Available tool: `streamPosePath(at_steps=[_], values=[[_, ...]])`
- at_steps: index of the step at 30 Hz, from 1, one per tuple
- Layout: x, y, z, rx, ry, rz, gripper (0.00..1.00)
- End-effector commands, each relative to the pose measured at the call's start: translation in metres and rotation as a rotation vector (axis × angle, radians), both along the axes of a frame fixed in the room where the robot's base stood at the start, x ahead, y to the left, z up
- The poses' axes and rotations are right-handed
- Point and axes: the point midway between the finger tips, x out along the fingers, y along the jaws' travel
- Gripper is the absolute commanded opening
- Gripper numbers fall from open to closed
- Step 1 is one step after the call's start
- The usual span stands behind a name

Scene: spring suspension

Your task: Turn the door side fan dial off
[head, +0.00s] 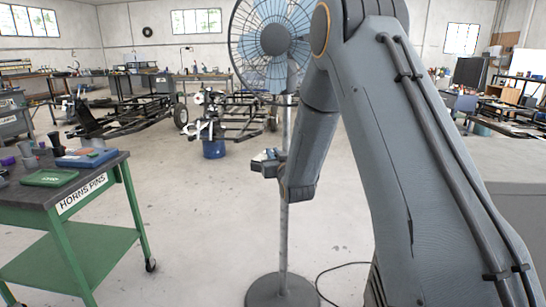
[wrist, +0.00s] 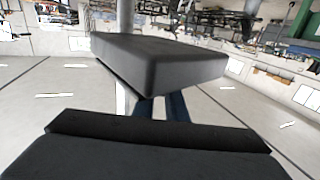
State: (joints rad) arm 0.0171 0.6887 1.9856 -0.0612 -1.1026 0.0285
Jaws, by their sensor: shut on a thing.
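The standing fan (head: 258,50) has a blue-bladed head in a round cage, a grey pole (head: 284,235) and a round base (head: 283,291). My gripper (head: 265,161) is just left of the pole at mid-height in the head view, and my wrist covers part of the pole. In the wrist view, the two dark blocks of my gripper (wrist: 155,103) stand a little apart. A narrow pale upright (wrist: 124,14) shows behind the upper block. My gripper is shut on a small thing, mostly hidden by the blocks. I cannot make out the fan dial clearly in either view.
A green-framed bench (head: 75,243) with a dark top stands at the left. Vehicle frames (head: 130,120) and a blue drum (head: 214,149) stand farther back. A black cable (head: 335,268) lies on the floor right of the fan base. The floor between bench and fan is clear.

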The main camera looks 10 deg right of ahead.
Motion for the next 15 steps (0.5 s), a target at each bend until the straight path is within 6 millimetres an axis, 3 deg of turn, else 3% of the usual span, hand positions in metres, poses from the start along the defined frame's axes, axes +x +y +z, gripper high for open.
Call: streamPosePath(at_steps=[15], values=[[0.0009,-0.0008,0.0012,0.0,-0.002,0.302,0.0]])
